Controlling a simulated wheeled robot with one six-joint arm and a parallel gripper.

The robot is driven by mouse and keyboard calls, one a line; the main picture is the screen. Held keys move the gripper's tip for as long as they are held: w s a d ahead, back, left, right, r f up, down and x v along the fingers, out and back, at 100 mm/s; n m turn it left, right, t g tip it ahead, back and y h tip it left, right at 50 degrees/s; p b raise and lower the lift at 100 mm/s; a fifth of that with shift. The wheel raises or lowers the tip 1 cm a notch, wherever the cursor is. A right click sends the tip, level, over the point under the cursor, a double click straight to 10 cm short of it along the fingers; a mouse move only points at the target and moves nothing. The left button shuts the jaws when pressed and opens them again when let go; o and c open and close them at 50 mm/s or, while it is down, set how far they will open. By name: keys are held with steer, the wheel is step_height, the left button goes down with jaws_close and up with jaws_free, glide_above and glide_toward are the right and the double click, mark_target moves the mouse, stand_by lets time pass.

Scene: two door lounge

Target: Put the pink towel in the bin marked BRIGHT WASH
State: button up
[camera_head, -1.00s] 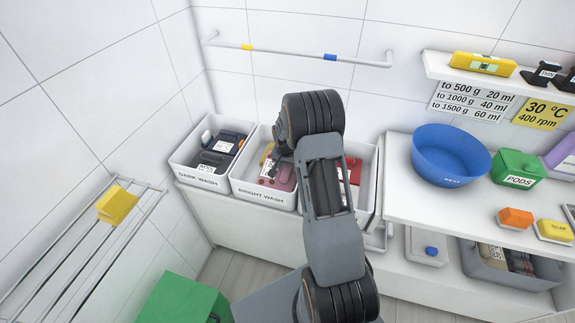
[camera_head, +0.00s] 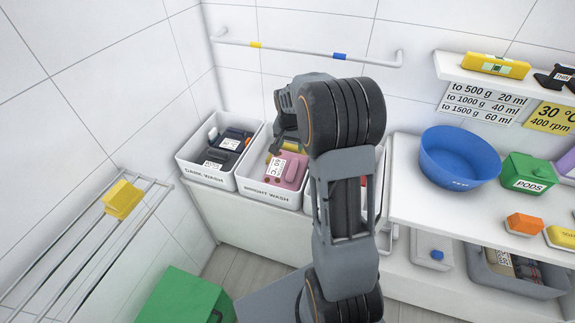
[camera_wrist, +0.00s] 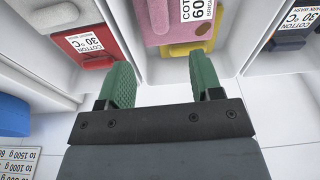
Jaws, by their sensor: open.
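The pink towel (camera_head: 291,172), with a white label, lies in the white bin marked BRIGHT WASH (camera_head: 268,194). A yellow item (camera_head: 272,147) lies behind it in the same bin. In the wrist view the pink towel (camera_wrist: 172,22) and the yellow item (camera_wrist: 203,28) are at the top. My gripper (camera_wrist: 163,84) has two green fingers spread apart with nothing between them. In the head view my gripper (camera_head: 277,138) is above the back part of this bin, clear of the towel, its fingertips partly hidden by my wrist.
The DARK WASH bin (camera_head: 203,177) with dark items stands to the left. A bin with a red item (camera_wrist: 88,42) stands on the other side, mostly hidden by my arm in the head view. A rail (camera_head: 300,50) runs along the wall above. A blue bowl (camera_head: 459,158) stands on the right counter.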

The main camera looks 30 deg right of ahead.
steer(key=s+a+r+n, duration=0.3)
steer(key=s+a, duration=0.1)
steer(key=s, duration=0.3)
steer(key=s+a+r+n+t, duration=0.1)
steer(key=s+a+r+n, duration=0.2)
steer(key=s+a, duration=0.2)
steer(key=s+a+r+n+t+y, duration=0.1)
steer(key=s+a+r+n, duration=0.1)
steer(key=s, duration=0.7)
steer(key=shift+s+a+r+n, duration=0.2)
steer(key=shift+a+r+n, duration=0.2)
steer(key=shift+a+r, duration=0.6)
steer(key=shift+a+f, duration=0.2)
